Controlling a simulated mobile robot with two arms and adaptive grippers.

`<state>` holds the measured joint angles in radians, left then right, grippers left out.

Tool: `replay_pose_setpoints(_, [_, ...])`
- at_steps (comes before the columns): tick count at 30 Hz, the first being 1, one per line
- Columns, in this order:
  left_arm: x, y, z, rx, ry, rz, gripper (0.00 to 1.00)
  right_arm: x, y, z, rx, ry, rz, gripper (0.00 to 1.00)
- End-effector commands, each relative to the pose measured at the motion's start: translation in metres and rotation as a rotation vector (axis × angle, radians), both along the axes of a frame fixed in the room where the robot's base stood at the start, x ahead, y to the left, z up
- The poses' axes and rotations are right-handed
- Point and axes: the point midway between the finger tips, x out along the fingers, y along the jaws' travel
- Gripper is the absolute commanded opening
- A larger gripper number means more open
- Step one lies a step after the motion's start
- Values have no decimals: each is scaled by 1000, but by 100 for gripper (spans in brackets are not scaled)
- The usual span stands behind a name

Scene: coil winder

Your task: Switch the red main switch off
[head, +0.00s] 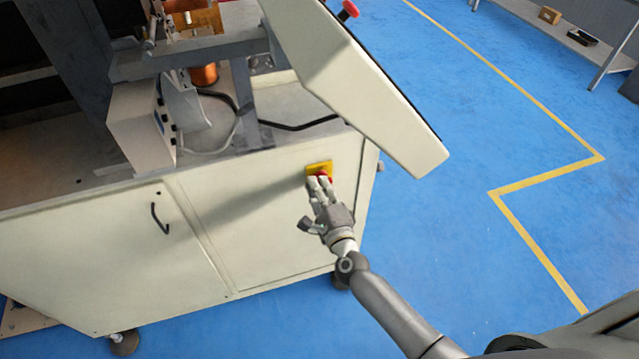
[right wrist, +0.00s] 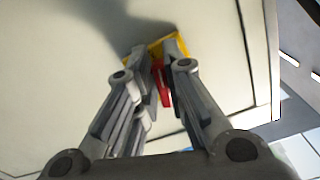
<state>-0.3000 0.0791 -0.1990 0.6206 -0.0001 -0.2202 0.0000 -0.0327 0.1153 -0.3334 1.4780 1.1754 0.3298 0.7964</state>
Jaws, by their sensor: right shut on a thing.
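The red main switch (head: 323,175) sits on a yellow plate (head: 319,167) on the cream cabinet's front, near its upper right corner. My right gripper (head: 320,180) is at the switch, with its fingers shut on the red handle. In the right wrist view the red handle (right wrist: 162,84) shows as an upright strip between the two fingers, with part of the yellow plate (right wrist: 168,47) behind the fingertips. The fingers hide much of the switch, and its exact setting is hard to read. My left gripper is not in view.
The cream cabinet (head: 250,225) has a door with a black handle (head: 159,218) at left. A tilted cream panel (head: 370,95) with a red button (head: 348,9) overhangs above the switch. Blue floor (head: 470,110) with yellow lines lies free to the right.

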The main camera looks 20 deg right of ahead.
Motion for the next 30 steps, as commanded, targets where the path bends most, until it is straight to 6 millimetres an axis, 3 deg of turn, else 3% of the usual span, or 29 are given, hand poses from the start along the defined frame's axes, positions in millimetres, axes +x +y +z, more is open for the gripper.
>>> replay_pose_setpoints(12, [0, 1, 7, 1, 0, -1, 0, 0, 2, -4, -230, -7, 2, 0])
replay_pose_setpoints(30, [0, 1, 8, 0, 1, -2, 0, 0, 2, -6, -278, -8, 3, 0])
